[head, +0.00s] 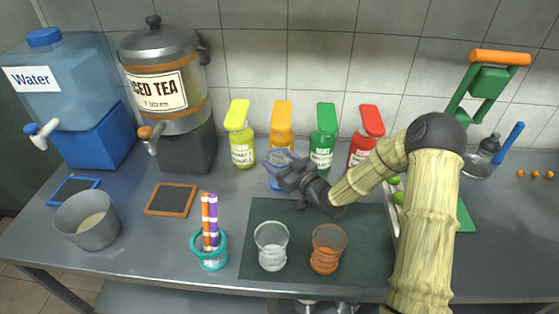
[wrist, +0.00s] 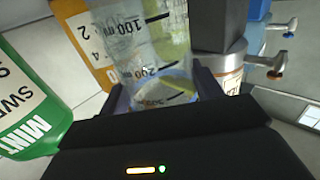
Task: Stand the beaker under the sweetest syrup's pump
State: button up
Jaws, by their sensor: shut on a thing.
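My gripper (head: 287,172) is shut on the clear beaker (wrist: 150,45), which has black graduation marks in the wrist view. In the head view the beaker (head: 280,157) is partly hidden by the jaws, in front of the orange bottle. Four syrup pump bottles stand along the wall: yellow (head: 241,140), orange (head: 280,125), green (head: 323,140) and red (head: 364,145). The green bottle (wrist: 25,110) reads MINT and part of "SWEET" in the wrist view; its number is unclear. The orange bottle (wrist: 98,62) is behind the beaker. I cannot tell whether the beaker touches the counter.
A dark mat (head: 258,212) holds two glasses, one clear (head: 271,245) and one orange (head: 328,250). A teal cup (head: 209,250) holds striped straws. Iced tea (head: 165,80) and water (head: 60,90) dispensers stand left. A green press (head: 490,85) stands right.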

jog(key=shift+f, duration=0.15)
jog(key=o, duration=0.9)
jog(key=shift+o, duration=0.2)
jog(key=shift+r, duration=0.25)
jog(key=b+v, duration=0.1)
jog(key=v, duration=1.1)
jog(key=shift+w+d+f, duration=0.1)
jog(key=shift+w+d, duration=0.05)
jog(key=shift+w, duration=0.05)
jog(key=shift+s, duration=0.15)
